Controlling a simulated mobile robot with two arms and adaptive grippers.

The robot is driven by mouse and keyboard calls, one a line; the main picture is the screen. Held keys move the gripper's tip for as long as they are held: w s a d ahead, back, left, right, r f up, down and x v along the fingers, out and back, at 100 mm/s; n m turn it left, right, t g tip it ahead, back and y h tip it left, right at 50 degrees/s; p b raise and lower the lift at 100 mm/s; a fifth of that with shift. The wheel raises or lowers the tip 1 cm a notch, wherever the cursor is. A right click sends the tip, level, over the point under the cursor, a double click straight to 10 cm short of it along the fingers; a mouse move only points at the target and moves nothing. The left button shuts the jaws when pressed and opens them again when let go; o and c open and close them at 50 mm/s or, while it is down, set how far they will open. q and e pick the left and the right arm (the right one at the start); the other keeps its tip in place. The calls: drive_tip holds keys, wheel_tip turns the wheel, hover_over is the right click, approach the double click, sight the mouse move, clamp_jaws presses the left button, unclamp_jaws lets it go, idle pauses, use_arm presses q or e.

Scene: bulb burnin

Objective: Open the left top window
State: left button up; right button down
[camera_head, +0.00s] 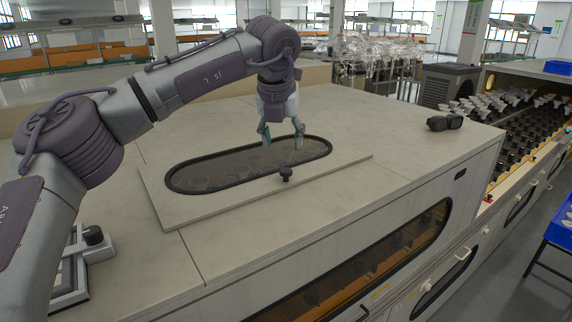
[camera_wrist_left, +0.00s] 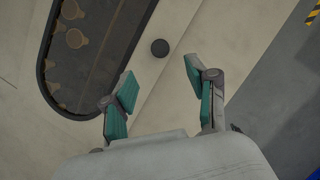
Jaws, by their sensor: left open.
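The top window (camera_head: 215,207) is a pale rectangular panel with an oval, black-rimmed dark glass, lying flat on the machine top and apparently closed. Its round black knob (camera_head: 286,173) stands near the panel's front edge. My left gripper (camera_head: 282,137) is open and empty above the glass, behind the knob in the head view. In the left wrist view the knob (camera_wrist_left: 160,47) shows beyond the open fingertips (camera_wrist_left: 160,82), roughly between their lines, with no finger touching it. Round bulb shapes (camera_wrist_left: 75,39) show faintly through the glass. My right gripper is not in view.
The pale machine top (camera_head: 375,125) around the panel is mostly clear. Black goggles-like object (camera_head: 445,122) lies at its right end. A pale frame with a black knob (camera_head: 93,235) lies at lower left, partly behind my arm. A front window (camera_head: 370,262) sits below the edge.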

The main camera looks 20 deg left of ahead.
sight(286, 170)
use_arm(q)
drive_tip(key=p+x, duration=0.2)
drive_tip(key=x, duration=0.6)
drive_tip(key=shift+w+f, duration=0.15)
drive_tip(key=shift+f, duration=0.45)
clamp_jaws()
